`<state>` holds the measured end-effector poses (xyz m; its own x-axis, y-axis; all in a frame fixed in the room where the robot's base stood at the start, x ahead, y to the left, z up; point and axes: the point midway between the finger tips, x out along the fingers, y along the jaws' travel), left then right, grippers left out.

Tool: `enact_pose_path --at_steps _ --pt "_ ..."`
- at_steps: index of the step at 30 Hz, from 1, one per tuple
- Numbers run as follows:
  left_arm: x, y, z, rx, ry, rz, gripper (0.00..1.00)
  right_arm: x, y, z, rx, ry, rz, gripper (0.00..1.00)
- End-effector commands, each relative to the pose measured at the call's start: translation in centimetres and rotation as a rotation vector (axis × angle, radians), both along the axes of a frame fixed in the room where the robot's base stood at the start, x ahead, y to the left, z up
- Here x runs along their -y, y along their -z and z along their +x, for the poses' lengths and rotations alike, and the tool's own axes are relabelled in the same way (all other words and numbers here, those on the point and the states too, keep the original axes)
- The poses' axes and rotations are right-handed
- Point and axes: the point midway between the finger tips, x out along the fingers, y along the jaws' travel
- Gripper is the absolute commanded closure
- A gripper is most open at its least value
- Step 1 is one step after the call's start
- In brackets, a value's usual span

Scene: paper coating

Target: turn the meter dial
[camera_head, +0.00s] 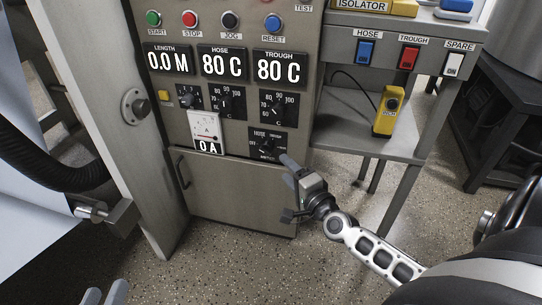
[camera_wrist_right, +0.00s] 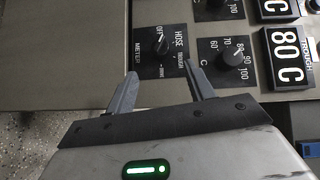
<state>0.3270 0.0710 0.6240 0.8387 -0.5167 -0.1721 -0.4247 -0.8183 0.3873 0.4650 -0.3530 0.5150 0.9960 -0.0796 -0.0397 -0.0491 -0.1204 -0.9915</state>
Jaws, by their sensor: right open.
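The meter dial (camera_head: 266,147) is a black knob on a dark plate with HOSE, OFF and METER lettering, low on the cabinet's right side. In the right wrist view the dial knob (camera_wrist_right: 160,46) lies just beyond the fingertips, roughly between their lines. Its exact pointer setting is too small to tell. My right gripper (camera_head: 288,187) is open and empty, below and right of the dial in the head view. Its two fingers (camera_wrist_right: 160,73) are spread and appear apart from the knob. My left gripper (camera_head: 104,294) shows only two separated fingertips at the bottom left edge.
Temperature dials (camera_head: 228,103) and displays reading 0.0 M and 80 C (camera_head: 222,64) are above. A white ammeter (camera_head: 205,132) reading 0 A sits left of the dial. A shelf with a yellow device (camera_head: 389,111) stands to the right. A handled cabinet door (camera_head: 235,195) is below.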

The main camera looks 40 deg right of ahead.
Motion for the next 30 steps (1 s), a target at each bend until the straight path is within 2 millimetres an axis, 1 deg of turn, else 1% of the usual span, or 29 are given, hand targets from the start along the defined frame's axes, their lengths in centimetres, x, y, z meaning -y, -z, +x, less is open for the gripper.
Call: enact_pose_path --at_steps 1,6,9,12,15,18,26,27,29,30 --pt "0.0 0.1 0.0 0.001 0.000 -0.007 0.64 0.0 0.0 1.3 0.004 0.001 0.005 0.47" --pt "0.1 0.0 0.0 0.006 0.002 -0.034 0.64 0.3 0.3 4.8 0.002 -0.001 0.002 0.47" --pt "0.2 -0.1 0.0 0.010 0.004 -0.049 0.64 0.4 0.3 6.5 0.002 -0.002 0.002 0.47" --pt "0.3 -0.2 0.0 0.010 0.007 -0.065 0.64 0.5 0.5 7.7 0.001 -0.003 0.000 0.47" --pt "0.3 -0.3 0.0 0.010 0.008 -0.075 0.64 0.5 0.5 8.4 0.000 -0.003 0.001 0.47" --pt "0.3 -0.4 0.0 0.012 0.008 -0.079 0.64 0.6 0.4 8.8 0.000 -0.003 0.000 0.47" --pt "0.3 -0.6 0.1 0.018 0.007 -0.082 0.64 0.6 0.4 8.8 -0.001 -0.003 0.000 0.47" --pt "0.3 -0.6 0.1 0.019 0.008 -0.082 0.64 0.6 0.4 8.8 -0.001 -0.003 0.000 0.58" --pt "0.3 -0.6 0.1 0.019 0.008 -0.082 0.64 0.6 0.4 8.8 -0.001 -0.003 0.000 0.74" --pt "0.3 -0.6 0.1 0.019 0.008 -0.082 0.64 0.6 0.4 8.8 -0.001 -0.003 0.000 0.86"
